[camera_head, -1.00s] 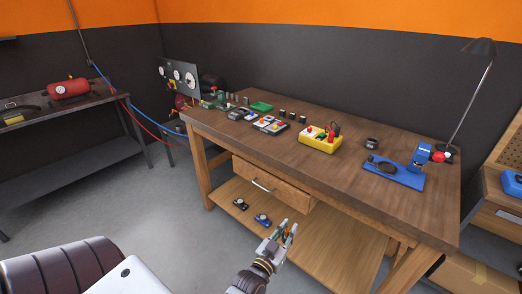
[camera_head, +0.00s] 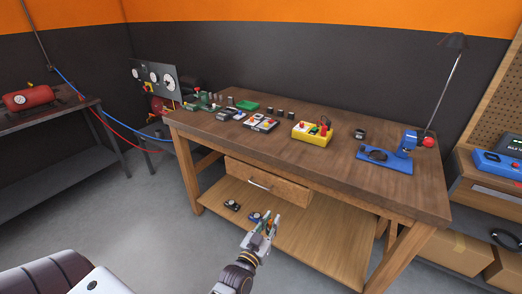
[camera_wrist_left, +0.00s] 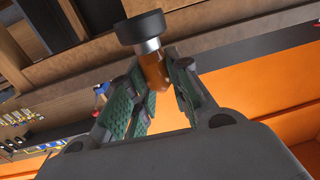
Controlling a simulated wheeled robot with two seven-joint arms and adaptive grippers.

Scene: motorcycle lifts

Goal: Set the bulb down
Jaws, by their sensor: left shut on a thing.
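The bulb (camera_wrist_left: 153,68) shows in the left wrist view, with an amber body, a silver collar and a wide black end. My left gripper (camera_wrist_left: 150,88) is shut on its amber body, and the black end sticks out past the fingertips. In the head view my left gripper (camera_head: 270,224) is at the lower middle, in front of the wooden workbench (camera_head: 330,165), and appears lower in the picture than the benchtop. The bulb is too small to make out there. My right gripper is not in view.
On the benchtop are a yellow box (camera_head: 312,133), a blue stand (camera_head: 385,160) and several small devices. A drawer (camera_head: 268,181) and a lower shelf (camera_head: 312,232) are below. The benchtop's front strip is clear. A cabinet with a blue device (camera_head: 498,164) stands at right.

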